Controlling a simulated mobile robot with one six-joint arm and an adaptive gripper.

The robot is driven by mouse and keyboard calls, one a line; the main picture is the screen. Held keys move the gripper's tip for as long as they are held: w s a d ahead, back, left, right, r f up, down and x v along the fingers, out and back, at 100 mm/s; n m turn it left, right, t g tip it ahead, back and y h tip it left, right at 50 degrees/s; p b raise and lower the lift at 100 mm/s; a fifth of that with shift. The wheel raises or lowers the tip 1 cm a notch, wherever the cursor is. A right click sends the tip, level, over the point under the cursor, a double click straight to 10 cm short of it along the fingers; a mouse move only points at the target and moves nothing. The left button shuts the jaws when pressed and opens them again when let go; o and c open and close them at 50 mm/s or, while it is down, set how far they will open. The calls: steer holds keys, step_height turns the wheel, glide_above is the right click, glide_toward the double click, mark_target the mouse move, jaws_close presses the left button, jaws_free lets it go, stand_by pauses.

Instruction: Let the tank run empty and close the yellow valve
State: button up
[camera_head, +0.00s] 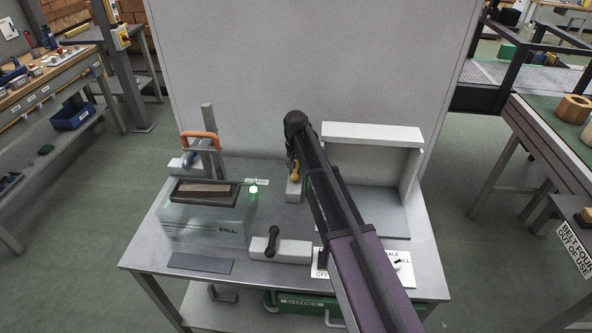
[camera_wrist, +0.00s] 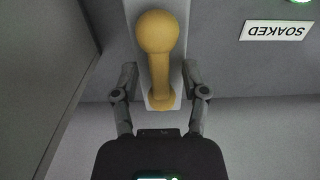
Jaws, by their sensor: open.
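The yellow valve (camera_head: 295,172) sits on a pale block at the back middle of the metal table, partly beside my arm. In the wrist view the yellow valve handle (camera_wrist: 157,62), with a round knob at its top end, lies between the two fingers of my gripper (camera_wrist: 159,75). The fingers are open, one on each side, with gaps to the handle. The clear tank (camera_head: 190,228), marked FILL, stands on the left of the table. A brown block (camera_head: 205,188) lies in a dark frame on its top. I cannot make out a water level.
A green lamp (camera_head: 253,189) is lit beside the tank; a SOAKED label (camera_wrist: 275,30) shows nearby. A black-handled valve (camera_head: 272,242) stands in front. An orange handle (camera_head: 200,140) rises behind the tank. A switch panel (camera_head: 318,262) is partly hidden by my arm.

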jaws_close()
stand_by(0.3)
steer(key=shift+m, duration=0.9)
jaws_free()
